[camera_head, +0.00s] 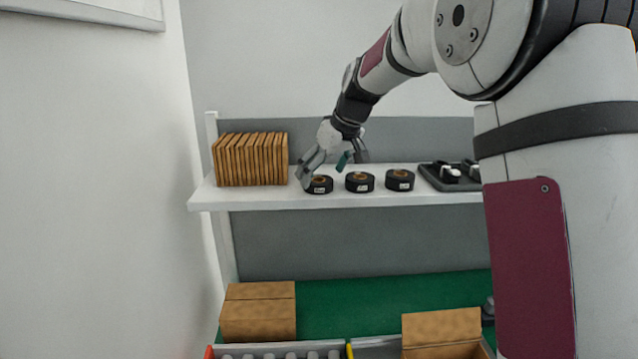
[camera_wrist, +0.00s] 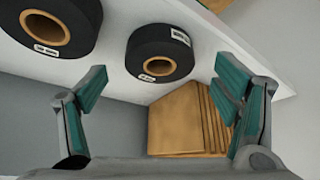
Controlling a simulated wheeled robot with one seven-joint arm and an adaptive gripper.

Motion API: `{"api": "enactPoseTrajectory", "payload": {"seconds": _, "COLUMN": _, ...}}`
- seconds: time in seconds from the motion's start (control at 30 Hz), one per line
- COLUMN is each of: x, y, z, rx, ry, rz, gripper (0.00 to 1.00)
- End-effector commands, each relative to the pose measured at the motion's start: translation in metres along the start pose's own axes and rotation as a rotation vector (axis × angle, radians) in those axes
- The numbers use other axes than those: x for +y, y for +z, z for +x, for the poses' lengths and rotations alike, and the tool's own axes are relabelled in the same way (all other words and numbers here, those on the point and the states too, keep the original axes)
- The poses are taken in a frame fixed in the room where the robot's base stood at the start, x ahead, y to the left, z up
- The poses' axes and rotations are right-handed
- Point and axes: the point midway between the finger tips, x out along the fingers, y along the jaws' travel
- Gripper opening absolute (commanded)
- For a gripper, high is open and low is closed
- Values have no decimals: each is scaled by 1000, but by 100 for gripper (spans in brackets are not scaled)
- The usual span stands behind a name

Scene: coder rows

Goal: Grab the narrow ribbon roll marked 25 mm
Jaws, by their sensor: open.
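Three black ribbon rolls with brown cores and white labels stand in a row on the white shelf: the left roll (camera_head: 319,186), the middle roll (camera_head: 360,183) and the right roll (camera_head: 400,181). The label print is too small to read, so I cannot tell which is marked 25 mm. My gripper (camera_head: 326,168) is open and empty, just above and by the left roll. In the wrist view, one roll (camera_wrist: 146,66) shows ahead between the open fingers (camera_wrist: 161,87), apart from them. Another, larger-looking roll (camera_wrist: 75,27) is partly cut off at upper left.
A row of upright brown boards (camera_head: 250,160) stands left of the rolls and also shows in the wrist view (camera_wrist: 175,122). A dark tray (camera_head: 435,180) lies right of them. Boxes (camera_head: 258,313) stand on the green surface (camera_head: 370,300) below the shelf (camera_head: 270,200).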

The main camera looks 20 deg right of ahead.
Motion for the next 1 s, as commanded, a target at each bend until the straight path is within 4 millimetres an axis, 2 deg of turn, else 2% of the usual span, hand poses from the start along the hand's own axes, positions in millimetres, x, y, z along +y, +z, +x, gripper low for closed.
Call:
{"api": "enactPoseTrajectory", "payload": {"seconds": 0.2, "x": 0, "y": 0, "z": 21, "rx": -1, "ry": 2, "rz": -1, "gripper": 82}}
{"api": "enactPoseTrajectory", "payload": {"seconds": 0.43, "x": 0, "y": 0, "z": 22, "rx": 1, "ry": 2, "rz": -1, "gripper": 82}}
{"api": "enactPoseTrajectory", "payload": {"seconds": 0.47, "x": 0, "y": 0, "z": 22, "rx": 0, "ry": 2, "rz": -1, "gripper": 78}}
{"api": "enactPoseTrajectory", "payload": {"seconds": 0.67, "x": 0, "y": 0, "z": 22, "rx": 0, "ry": 2, "rz": -1, "gripper": 32}}
{"api": "enactPoseTrajectory", "payload": {"seconds": 0.7, "x": 0, "y": 0, "z": 22, "rx": 0, "ry": 2, "rz": -1, "gripper": 29}}
{"api": "enactPoseTrajectory", "payload": {"seconds": 1.0, "x": 0, "y": -1, "z": 22, "rx": 1, "ry": 2, "rz": -1, "gripper": 29}}
